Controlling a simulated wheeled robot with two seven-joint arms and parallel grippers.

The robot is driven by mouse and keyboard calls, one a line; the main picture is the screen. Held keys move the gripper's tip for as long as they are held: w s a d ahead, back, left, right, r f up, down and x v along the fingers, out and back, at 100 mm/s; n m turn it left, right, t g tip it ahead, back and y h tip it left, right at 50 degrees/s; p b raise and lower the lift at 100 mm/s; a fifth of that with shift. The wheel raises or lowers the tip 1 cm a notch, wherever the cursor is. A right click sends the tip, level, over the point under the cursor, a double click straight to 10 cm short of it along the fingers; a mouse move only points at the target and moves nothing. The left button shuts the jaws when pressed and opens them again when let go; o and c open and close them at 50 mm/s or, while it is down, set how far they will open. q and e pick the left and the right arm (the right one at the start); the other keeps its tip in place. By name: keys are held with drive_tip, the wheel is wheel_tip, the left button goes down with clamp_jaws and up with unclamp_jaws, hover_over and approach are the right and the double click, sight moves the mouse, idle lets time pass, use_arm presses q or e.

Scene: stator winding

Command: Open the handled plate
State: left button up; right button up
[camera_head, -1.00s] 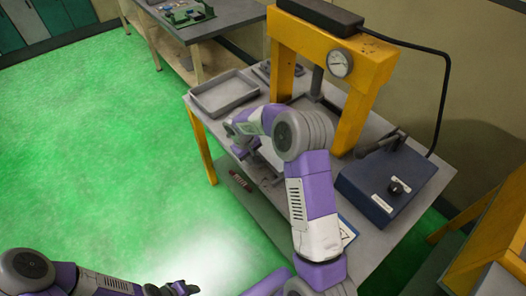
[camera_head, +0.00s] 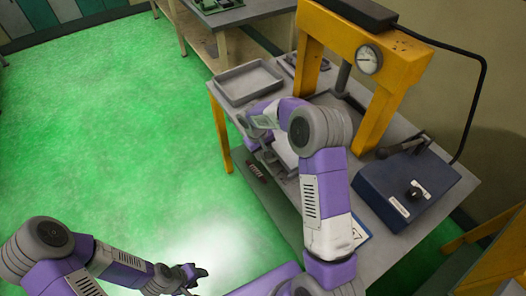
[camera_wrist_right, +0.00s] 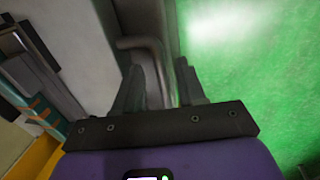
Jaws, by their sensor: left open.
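The handled plate, a pale flat plate (camera_head: 284,152) under the yellow press, is largely hidden by my right arm in the head view. Its grey bent handle (camera_wrist_right: 146,44) shows in the right wrist view, running down between the two fingers of my right gripper (camera_wrist_right: 162,88). Those fingers stand apart, with a visible gap on at least one side of the handle; contact is unclear. In the head view my right gripper is mostly hidden at the table's front edge. My left gripper (camera_head: 194,274) is open and empty above the green floor, away from the table.
The yellow press frame (camera_head: 385,75) with a round gauge (camera_head: 369,60) stands behind my right arm. A blue control box (camera_head: 408,187) is on the right of the table, and a grey tray (camera_head: 248,82) on the left. The green floor (camera_head: 130,130) is open.

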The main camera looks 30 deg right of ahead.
drive_tip(key=shift+r, duration=0.1)
wheel_tip(320, 180, up, 7)
drive_tip(key=a+p, duration=0.1)
drive_tip(key=shift+a+r+p, duration=0.15)
drive_tip(key=shift+a+p, duration=0.05)
drive_tip(key=shift+p, duration=0.1)
idle(0.4)
drive_tip(key=s+a+f+y, duration=0.2)
drive_tip(key=s+a+f, duration=0.25)
drive_tip(key=f, duration=0.35)
drive_tip(key=s+a+f+y, duration=0.2)
drive_tip(key=s+a+f, duration=0.25)
drive_tip(key=f, duration=0.25)
drive_tip(key=s+a+f+m+y, duration=0.1)
drive_tip(key=s+a+f+m, duration=0.1)
drive_tip(key=s, duration=0.6)
drive_tip(key=s+a+f+m+y, duration=0.1)
drive_tip(key=s+a+f, duration=0.4)
drive_tip(key=s, duration=0.3)
drive_tip(key=shift+s+a+f+m, duration=0.25)
drive_tip(key=shift+s+f+m, duration=0.05)
drive_tip(key=shift+f+m, duration=0.1)
